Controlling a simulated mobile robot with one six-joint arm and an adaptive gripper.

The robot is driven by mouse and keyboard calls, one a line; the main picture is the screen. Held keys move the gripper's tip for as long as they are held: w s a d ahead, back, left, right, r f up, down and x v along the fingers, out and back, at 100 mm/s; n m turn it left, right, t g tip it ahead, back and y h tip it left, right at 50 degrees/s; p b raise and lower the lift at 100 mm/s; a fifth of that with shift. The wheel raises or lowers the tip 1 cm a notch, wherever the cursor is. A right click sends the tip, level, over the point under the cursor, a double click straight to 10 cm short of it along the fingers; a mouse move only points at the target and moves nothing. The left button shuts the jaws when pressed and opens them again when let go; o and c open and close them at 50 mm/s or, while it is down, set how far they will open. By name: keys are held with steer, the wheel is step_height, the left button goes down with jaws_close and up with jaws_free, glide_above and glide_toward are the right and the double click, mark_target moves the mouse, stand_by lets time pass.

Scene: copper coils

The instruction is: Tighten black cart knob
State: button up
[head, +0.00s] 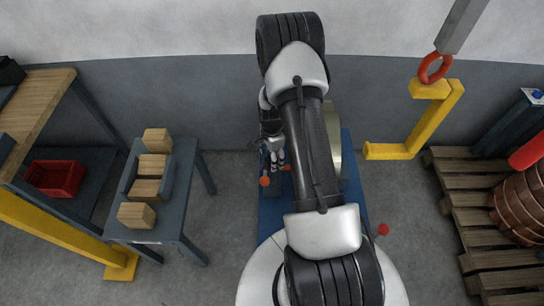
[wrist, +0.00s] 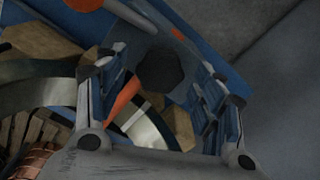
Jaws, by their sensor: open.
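The black knob (wrist: 160,70) shows in the wrist view as a dark, lobed shape on the blue cart (wrist: 205,42). My gripper (wrist: 162,58) is open, with one finger on each side of the knob in the picture. I cannot tell whether either finger touches it, or how far off it is in depth. In the head view my gripper (head: 273,162) hangs over the left side of the blue cart (head: 360,190). My arm covers much of the cart, and the knob cannot be made out there.
A metal-banded coil (head: 333,140) stands on the cart, beside my arm. An orange bar (wrist: 124,96) lies close to the left finger. A blue-grey table (head: 150,235) with wooden blocks stands left. A yellow hook (head: 410,140) hangs right, near a pallet (head: 475,220) with copper coils.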

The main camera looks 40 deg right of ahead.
step_height(320, 180, up, 12)
steer(key=shift+f, duration=0.25)
stand_by(0.6)
